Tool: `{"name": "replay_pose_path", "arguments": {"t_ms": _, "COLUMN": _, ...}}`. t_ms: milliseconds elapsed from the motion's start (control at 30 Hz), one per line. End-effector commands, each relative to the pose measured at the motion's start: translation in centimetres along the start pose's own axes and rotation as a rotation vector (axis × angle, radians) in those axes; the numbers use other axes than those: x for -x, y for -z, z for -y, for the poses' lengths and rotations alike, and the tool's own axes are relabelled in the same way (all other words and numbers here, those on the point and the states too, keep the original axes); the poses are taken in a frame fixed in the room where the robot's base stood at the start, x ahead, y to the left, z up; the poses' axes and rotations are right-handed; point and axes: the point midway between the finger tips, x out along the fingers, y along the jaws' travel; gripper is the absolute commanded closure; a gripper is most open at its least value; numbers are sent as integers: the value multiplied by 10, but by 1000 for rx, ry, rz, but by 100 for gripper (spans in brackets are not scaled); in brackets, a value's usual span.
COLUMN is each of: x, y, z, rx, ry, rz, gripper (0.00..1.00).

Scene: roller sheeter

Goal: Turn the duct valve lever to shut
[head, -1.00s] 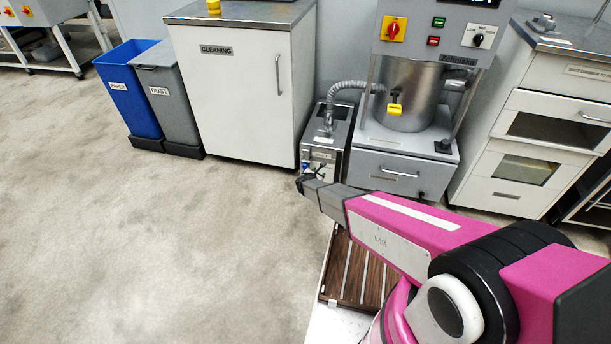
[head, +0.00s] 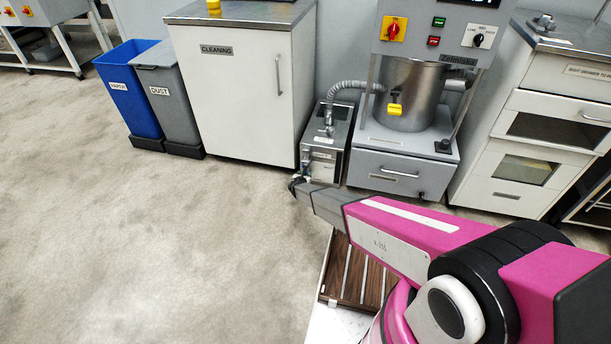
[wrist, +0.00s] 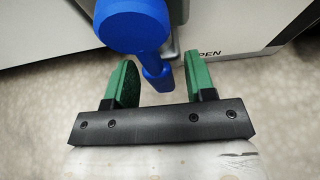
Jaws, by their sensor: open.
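A blue lever with a thick round end (wrist: 135,25) and a narrower grip (wrist: 158,76) shows in the wrist view. The fingers are open, and a gap shows on the right side of the lever. In the head view my arm reaches down to the front of a grey box unit (head: 325,138). There the end of my arm covers most of the lever.
The cleaning cabinet (head: 235,105) stands close on the left. A drawer base (head: 400,168) is on the right. Open floor lies to the left.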

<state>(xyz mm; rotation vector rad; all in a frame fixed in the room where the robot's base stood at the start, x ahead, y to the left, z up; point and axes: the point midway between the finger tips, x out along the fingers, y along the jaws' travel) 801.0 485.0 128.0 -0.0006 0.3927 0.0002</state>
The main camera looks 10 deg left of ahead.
Motion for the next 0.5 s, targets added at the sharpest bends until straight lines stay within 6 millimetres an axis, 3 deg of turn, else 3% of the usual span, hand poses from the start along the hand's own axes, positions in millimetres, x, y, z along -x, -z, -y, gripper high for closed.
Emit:
{"name": "replay_pose_path", "arguments": {"t_ms": 133, "x": -19, "y": 0, "z": 0, "rx": 0, "ry": 0, "rz": 0, "gripper": 50}}
{"name": "replay_pose_path", "arguments": {"t_ms": 433, "x": -21, "y": 0, "z": 0, "rx": 0, "ry": 0, "rz": 0, "gripper": 50}}
{"name": "replay_pose_path", "arguments": {"t_ms": 467, "x": -21, "y": -1, "z": 0, "rx": 0, "ry": 0, "rz": 0, "gripper": 53}}
{"name": "replay_pose_path", "arguments": {"t_ms": 500, "x": -21, "y": 0, "z": 0, "rx": 0, "ry": 0, "rz": 0, "gripper": 66}}
